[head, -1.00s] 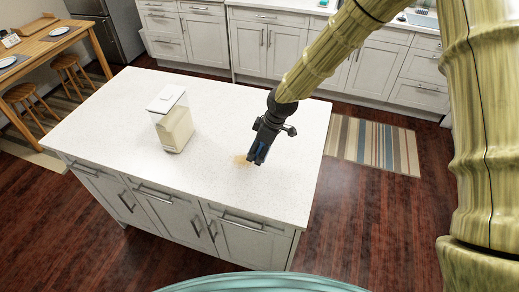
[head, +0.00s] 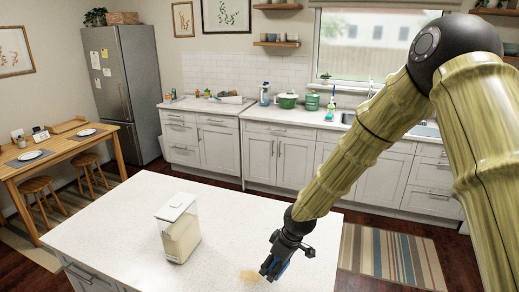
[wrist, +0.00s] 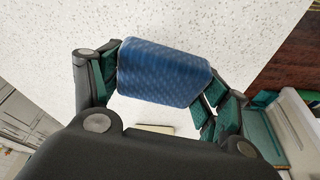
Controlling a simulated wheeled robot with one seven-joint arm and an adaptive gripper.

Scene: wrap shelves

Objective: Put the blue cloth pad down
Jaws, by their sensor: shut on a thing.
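My gripper (head: 272,270) is over the right part of the white island top (head: 120,215). In the wrist view my gripper (wrist: 160,92) is shut on the blue cloth pad (wrist: 165,72), with a finger on each side of it. Only a sliver of the pad (head: 282,268) shows in the head view, mostly hidden by the fingers. The pad looks close to the island top, but I cannot tell if it touches. A tan stain (head: 250,276) lies on the top just left of my gripper.
A clear container with a white lid (head: 178,230) stands on the island left of my gripper. The back counter (head: 290,118) holds a green pot (head: 287,101) and a spray bottle (head: 331,108). A striped rug (head: 395,258) lies on the floor to the right.

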